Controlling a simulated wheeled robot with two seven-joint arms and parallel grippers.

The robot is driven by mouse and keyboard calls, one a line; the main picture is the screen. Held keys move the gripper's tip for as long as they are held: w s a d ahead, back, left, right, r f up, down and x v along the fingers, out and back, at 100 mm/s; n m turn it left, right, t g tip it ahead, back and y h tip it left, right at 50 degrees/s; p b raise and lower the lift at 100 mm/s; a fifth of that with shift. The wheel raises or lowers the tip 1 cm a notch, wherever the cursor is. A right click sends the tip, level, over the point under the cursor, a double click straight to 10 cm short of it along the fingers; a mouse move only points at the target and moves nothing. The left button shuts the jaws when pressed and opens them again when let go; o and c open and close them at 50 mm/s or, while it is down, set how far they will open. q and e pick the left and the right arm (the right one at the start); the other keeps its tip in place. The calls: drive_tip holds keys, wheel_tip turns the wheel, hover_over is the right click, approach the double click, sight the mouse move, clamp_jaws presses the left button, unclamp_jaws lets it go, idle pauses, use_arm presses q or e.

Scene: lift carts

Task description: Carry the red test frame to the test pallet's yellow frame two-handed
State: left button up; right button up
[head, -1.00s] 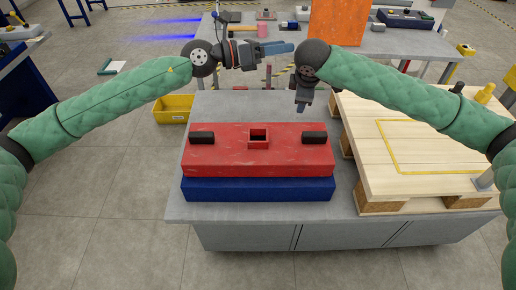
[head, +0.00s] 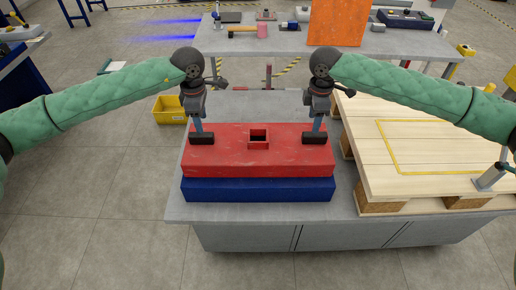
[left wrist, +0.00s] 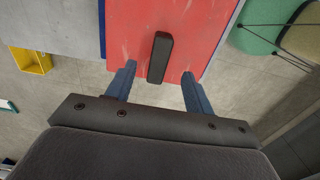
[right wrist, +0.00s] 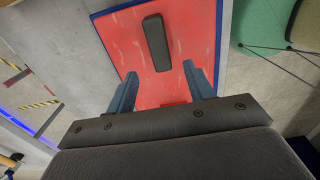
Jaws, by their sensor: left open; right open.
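The red test frame (head: 230,160) is a red block with a square socket in its top and a black handle near each end. It rests on a blue block (head: 258,190) on the grey table. My left gripper (head: 198,130) points down just above the left black handle (head: 202,138). In the left wrist view its open fingers (left wrist: 155,85) straddle the line of that handle (left wrist: 159,58). My right gripper (head: 317,130) points down just above the right black handle (head: 318,138). In the right wrist view its fingers (right wrist: 158,85) are open, with the handle (right wrist: 156,42) ahead between them. The yellow frame (head: 383,147) is an outline on the wooden pallet.
The wooden pallet (head: 365,185) stands at the right of the grey table (head: 240,212), close to the red block. A yellow bin (head: 170,116) is on the floor at the left. A second table (head: 285,45) with tools and an orange box (head: 336,22) is behind.

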sight(204, 135)
use_arm(q)
drive_tip(key=shift+a, duration=0.15)
drive_tip(key=shift+f, duration=0.15)
use_arm(e)
drive_tip(key=shift+f, duration=0.15)
use_arm(q)
drive_tip(key=shift+f, duration=3.75)
use_arm(e)
drive_tip(key=shift+d+f, duration=0.1)
drive_tip(key=shift+f, duration=3.7)
use_arm(q)
clamp_jaws()
use_arm(e)
clamp_jaws()
